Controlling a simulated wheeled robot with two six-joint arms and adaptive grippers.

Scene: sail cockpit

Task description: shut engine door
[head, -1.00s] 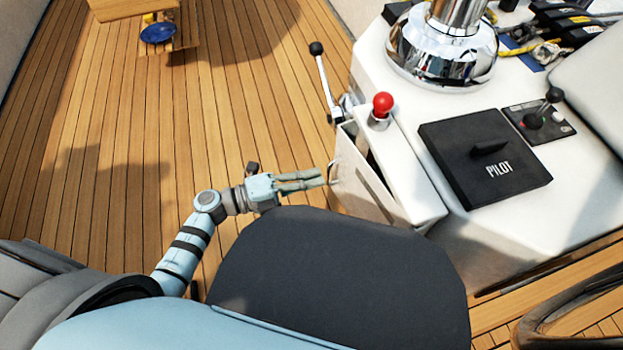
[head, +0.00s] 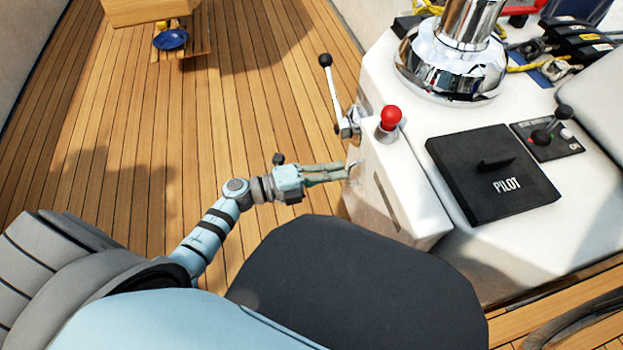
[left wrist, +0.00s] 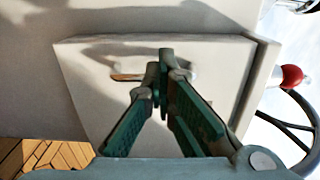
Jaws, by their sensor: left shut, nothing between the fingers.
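The engine door (head: 366,205) is a white panel on the side of the white console, below the red-knobbed lever. A thin dark line shows along its top edge; I cannot tell whether it sits fully flush. In the left wrist view the door (left wrist: 85,75) fills the middle, with a recessed handle (left wrist: 128,77) partly hidden by my fingers. My left gripper (head: 350,172) is shut and empty, its fingertips at the door's outer face; it also shows in the left wrist view (left wrist: 163,75). Contact seems likely but is not clear. My right gripper is out of view.
A red-knobbed lever (head: 389,120) and a black-knobbed chrome lever (head: 333,92) stand close to the door. A black PILOT box (head: 492,172) sits on the console.

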